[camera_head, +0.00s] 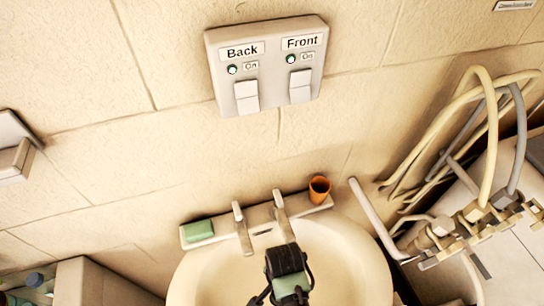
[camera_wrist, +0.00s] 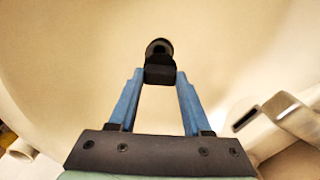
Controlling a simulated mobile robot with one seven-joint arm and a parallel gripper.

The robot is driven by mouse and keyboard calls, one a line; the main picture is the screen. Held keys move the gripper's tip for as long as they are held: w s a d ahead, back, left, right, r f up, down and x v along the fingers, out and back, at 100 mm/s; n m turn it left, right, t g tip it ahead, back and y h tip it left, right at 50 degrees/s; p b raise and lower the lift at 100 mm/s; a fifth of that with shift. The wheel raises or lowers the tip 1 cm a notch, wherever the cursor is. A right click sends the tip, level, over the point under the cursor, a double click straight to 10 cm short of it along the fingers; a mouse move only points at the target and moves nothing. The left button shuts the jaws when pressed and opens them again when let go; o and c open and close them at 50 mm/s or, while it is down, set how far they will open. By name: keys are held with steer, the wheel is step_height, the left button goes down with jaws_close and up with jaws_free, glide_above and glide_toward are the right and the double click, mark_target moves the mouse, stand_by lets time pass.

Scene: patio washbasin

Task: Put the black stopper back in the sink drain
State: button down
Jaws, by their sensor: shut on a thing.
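The black stopper (camera_wrist: 158,48) is held between the two blue fingertips of my gripper (camera_wrist: 161,78) in the wrist view. My gripper is shut on it, and the stopper sticks out past the tips. Behind it is the smooth cream surface of the sink basin (camera_wrist: 230,45). In the head view the sink (camera_head: 345,262) is at the bottom centre, and the dark end of my arm reaches over it and hides part of the bowl. I cannot make out the drain hole in either view, nor the stopper in the head view.
Two taps (camera_head: 241,228) (camera_head: 281,213) stand at the sink's back edge, close to my arm. Hoses and pipes (camera_head: 485,140) crowd the right. A switch panel (camera_head: 267,64) is on the wall.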

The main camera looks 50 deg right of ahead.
steer(key=shift+s+f+b, duration=0.2)
steer(key=shift+f+b, duration=0.75)
steer(key=shift+f, duration=0.05)
step_height(320, 180, down, 4)
steer(key=b, duration=0.4)
steer(key=shift+w+r+p, duration=0.1)
steer(key=shift+p, duration=0.4)
stand_by(0.5)
steer(key=shift+f+b, duration=0.45)
steer(key=shift+f, duration=0.25)
steer(key=c, duration=0.6)
jaws_free()
steer(key=shift+r, duration=0.15)
